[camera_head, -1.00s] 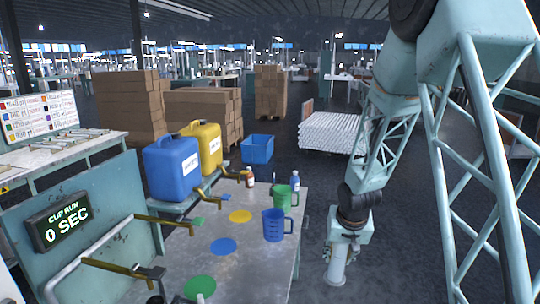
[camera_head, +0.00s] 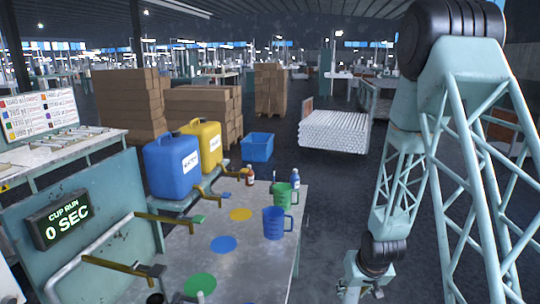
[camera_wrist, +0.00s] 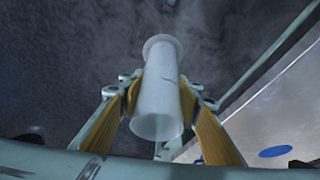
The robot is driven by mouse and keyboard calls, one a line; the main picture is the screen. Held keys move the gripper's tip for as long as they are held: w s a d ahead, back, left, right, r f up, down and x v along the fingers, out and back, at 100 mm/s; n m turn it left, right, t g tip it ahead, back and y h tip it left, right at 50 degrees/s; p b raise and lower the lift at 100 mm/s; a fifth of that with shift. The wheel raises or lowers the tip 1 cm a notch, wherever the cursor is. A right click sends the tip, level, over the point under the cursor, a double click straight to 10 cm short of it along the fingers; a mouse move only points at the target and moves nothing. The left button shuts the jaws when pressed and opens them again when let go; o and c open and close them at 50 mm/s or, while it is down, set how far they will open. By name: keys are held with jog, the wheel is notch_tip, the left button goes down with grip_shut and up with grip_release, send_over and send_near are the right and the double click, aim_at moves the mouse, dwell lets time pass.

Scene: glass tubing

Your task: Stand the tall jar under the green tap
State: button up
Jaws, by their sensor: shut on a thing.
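The tall jar (camera_wrist: 160,85) is a pale, translucent cylinder with a flared rim in the wrist view. My gripper (camera_wrist: 161,98) is shut on it, with a yellow pad on each side. In the head view my gripper is at the bottom edge, right of the bench and apart from it; the jar there is cut off or hidden. A green disc (camera_head: 200,286) lies on the bench near the front.
The bench (camera_head: 262,264) carries a blue jug (camera_head: 273,223), a green jug (camera_head: 284,194), small bottles (camera_head: 295,179), a yellow disc (camera_head: 240,214) and a blue disc (camera_head: 223,244). Another brass tap (camera_head: 120,266) sticks out nearer. Open floor lies right of the bench.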

jog(key=a, duration=0.7)
dwell(0.5)
jog(key=shift+a, duration=0.1)
